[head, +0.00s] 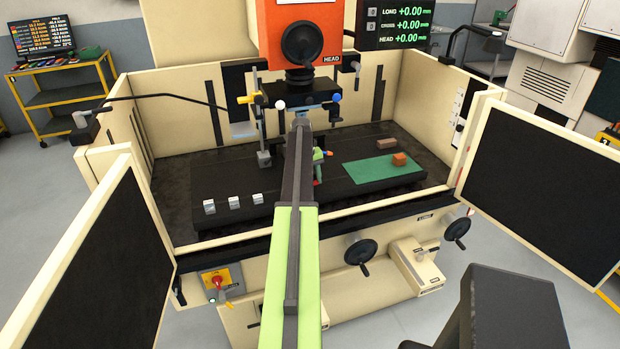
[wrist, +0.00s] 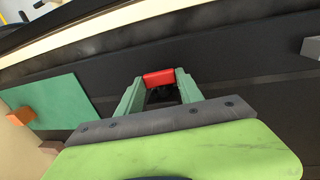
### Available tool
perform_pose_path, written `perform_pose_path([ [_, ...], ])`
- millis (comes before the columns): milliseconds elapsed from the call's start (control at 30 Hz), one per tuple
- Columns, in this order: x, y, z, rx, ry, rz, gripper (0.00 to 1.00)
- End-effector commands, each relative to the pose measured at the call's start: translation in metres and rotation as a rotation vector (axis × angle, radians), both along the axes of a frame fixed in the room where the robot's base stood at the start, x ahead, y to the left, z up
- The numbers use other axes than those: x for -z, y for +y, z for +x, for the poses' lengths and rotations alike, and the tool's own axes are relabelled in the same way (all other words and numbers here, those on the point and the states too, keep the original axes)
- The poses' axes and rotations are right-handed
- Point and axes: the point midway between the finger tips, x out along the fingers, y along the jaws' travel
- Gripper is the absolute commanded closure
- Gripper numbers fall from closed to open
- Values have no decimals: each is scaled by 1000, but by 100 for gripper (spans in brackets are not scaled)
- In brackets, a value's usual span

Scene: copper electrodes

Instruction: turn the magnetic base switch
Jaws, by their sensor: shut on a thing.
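My gripper shows in the wrist view (wrist: 158,82) with its two pale green fingers on either side of a small red piece (wrist: 159,77), shut on it at the tips. In the head view my gripper (head: 318,158) is partly hidden behind my arm, low over the dark machine table, with a bit of red below it. A small grey block with an upright rod, which looks like the magnetic base (head: 264,159), stands on the table to the left of my gripper, apart from it. Its switch cannot be made out.
A green mat (head: 370,174) with an orange copper-coloured block (head: 399,159) lies to the right, with a brown block (head: 386,142) behind. Several small pale blocks (head: 234,202) stand front left. The orange machine head (head: 302,35) hangs above. Open enclosure doors (head: 540,190) flank the front.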

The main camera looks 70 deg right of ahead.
Motion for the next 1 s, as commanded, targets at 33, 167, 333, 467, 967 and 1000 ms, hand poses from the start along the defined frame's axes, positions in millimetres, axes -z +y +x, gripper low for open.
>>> perform_pose_path([
  [33,-2,-4,-2,2,-33,25,97],
  [167,0,-3,-2,0,-84,65,97],
  [333,0,-2,-1,-2,-88,68,97],
  [467,0,-2,-1,-2,-87,68,54],
  [967,-9,-1,0,-2,-86,67,47],
  [1000,-14,-1,0,-2,-86,67,47],
])
